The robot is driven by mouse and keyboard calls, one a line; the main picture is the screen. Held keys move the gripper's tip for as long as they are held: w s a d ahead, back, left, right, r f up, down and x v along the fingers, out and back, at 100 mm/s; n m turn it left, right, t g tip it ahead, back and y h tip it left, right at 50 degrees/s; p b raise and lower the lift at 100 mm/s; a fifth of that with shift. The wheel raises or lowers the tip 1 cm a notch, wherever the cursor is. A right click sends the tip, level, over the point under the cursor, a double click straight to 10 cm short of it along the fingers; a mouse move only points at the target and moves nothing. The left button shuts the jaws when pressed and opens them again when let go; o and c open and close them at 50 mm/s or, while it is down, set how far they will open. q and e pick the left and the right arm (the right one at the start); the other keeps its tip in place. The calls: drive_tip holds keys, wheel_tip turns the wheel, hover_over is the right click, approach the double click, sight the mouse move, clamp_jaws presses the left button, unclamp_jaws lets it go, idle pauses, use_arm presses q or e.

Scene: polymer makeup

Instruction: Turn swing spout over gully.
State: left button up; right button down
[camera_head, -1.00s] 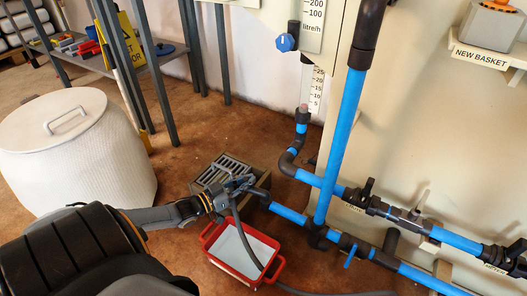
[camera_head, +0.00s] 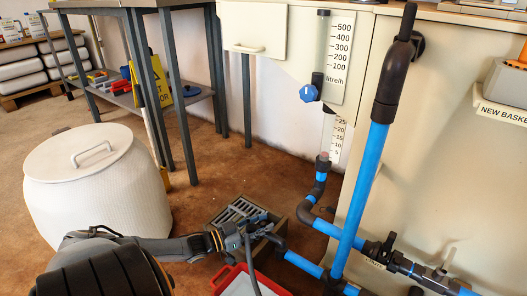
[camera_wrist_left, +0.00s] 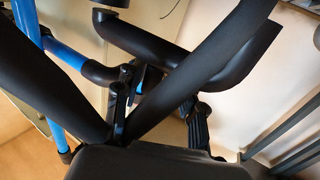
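The gully (camera_head: 226,216) is a grey box with a slotted grate on the floor, left of the blue pipework. The swing spout (camera_head: 278,243) is a dark bent pipe end by the gully's right front edge, joined to a blue pipe (camera_head: 303,263). My left gripper (camera_head: 257,226) is at the spout's free end, in front of the grate, and partly covers both. The wrist view shows dark pipes and gripper parts crossing closely. I cannot tell whether the fingers are closed on the spout. My right gripper is not in view.
A red tray (camera_head: 222,279) stands below the spout, cut by the picture edge. A dark hose (camera_head: 250,262) hangs into it. A white lidded drum (camera_head: 95,185) stands left. A vertical blue pipe (camera_head: 362,190) and a panel (camera_head: 440,150) bound the right side.

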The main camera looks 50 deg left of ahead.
use_arm(q)
drive_tip(key=shift+d+f, duration=0.1)
drive_tip(key=shift+d, duration=0.1)
drive_tip(key=shift+s, duration=0.25)
drive_tip(key=v, duration=1.1)
drive_tip(key=shift+s+a, duration=0.2)
